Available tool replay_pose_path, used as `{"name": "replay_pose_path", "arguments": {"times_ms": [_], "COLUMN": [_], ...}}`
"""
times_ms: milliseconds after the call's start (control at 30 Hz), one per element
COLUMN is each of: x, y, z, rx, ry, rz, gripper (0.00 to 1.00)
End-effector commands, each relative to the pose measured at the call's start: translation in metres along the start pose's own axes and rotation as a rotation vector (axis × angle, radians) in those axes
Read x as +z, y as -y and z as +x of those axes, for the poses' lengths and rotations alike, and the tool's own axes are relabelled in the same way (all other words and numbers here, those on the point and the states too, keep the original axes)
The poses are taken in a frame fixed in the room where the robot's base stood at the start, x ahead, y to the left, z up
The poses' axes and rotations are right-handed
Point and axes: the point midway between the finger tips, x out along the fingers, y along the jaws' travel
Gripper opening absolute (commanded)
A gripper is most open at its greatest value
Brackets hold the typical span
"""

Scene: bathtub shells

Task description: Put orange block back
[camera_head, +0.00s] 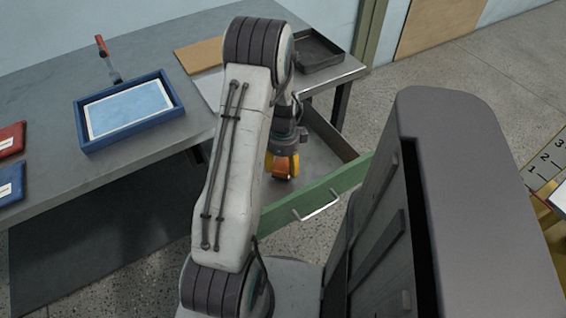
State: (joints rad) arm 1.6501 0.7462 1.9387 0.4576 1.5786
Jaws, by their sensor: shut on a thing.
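My gripper (283,172) hangs from my arm over the open drawer (322,160), with its yellow finger parts partly in view. It is shut on the orange block (284,166), which shows as a small orange-brown patch between the fingers. The drawer has a green front (338,190) with a metal handle and a grey floor. The block is over or inside the drawer; I cannot tell whether it touches the floor. My arm hides the drawer's left part.
The grey bench (180,150) carries a blue tray (150,140) holding a pale blue sheet, a red-handled tool (104,55), red and blue cases at left, and a dark tray (318,50). A ruler-marked yellow item (548,165) is at far right. Speckled floor lies clear behind.

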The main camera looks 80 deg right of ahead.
Motion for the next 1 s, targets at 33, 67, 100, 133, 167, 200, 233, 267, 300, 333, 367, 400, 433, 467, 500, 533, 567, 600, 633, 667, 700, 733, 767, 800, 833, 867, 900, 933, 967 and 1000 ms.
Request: {"name": "replay_pose_path", "arguments": {"times_ms": [33,67,100,133,167,200,233,267,300,333,367,400,433,467,500,533,567,600,633,667,700,733,767,800,833,867,900,933,967,1000], "x": [0.000,0.000,0.000,0.000,0.000,0.000,0.000,0.000,0.000,0.000,0.000,0.000,0.000,0.000,0.000,0.000,0.000,0.000,0.000,0.000,0.000,0.000,0.000,0.000,0.000,0.000,0.000,0.000,0.000,0.000], "y": [0.000,0.000,0.000,0.000,0.000,0.000,0.000,0.000,0.000,0.000,0.000,0.000,0.000,0.000,0.000,0.000,0.000,0.000,0.000,0.000,0.000,0.000,0.000,0.000,0.000,0.000,0.000,0.000,0.000,0.000], "z": [0.000,0.000,-0.001,-0.001,-0.001,0.000,0.000,0.000,0.000,0.000,0.001,0.001,0.001,0.002,0.002,0.003,0.004,0.004,0.005,0.005,0.006,0.007,0.007,0.008,0.008,0.009,0.010,0.010,0.011,0.011], "rx": [-0.001,-0.001,-0.001,-0.001,-0.001,-0.001,-0.001,-0.001,-0.001,-0.001,-0.001,-0.001,-0.001,-0.001,-0.001,-0.001,-0.001,-0.001,-0.001,-0.001,0.000,0.000,0.000,0.000,0.000,0.000,0.000,0.000,0.000,0.000], "ry": [0.000,0.000,0.000,0.000,0.000,0.000,0.000,0.000,0.000,0.000,0.000,0.000,0.000,0.000,0.000,0.000,0.000,0.000,0.000,0.000,0.000,0.000,0.000,0.000,0.000,0.000,0.000,0.000,0.000,0.000], "rz": [0.000,0.000,0.000,0.000,0.000,0.000,0.000,0.000,0.000,0.000,0.000,0.000,0.000,0.000,0.000,0.000,0.000,0.000,0.000,0.000,0.000,0.000,0.000,0.000,0.000,0.000,0.000,0.000,0.000,0.000], "gripper": [0.22,0.22,0.22,0.22,0.22,0.22,0.22,0.22,0.22,0.22,0.22,0.22,0.22,0.22,0.22,0.22,0.22,0.22,0.22,0.22,0.22,0.22,0.22,0.22,0.22,0.22,0.22,0.22,0.22,0.22]}}
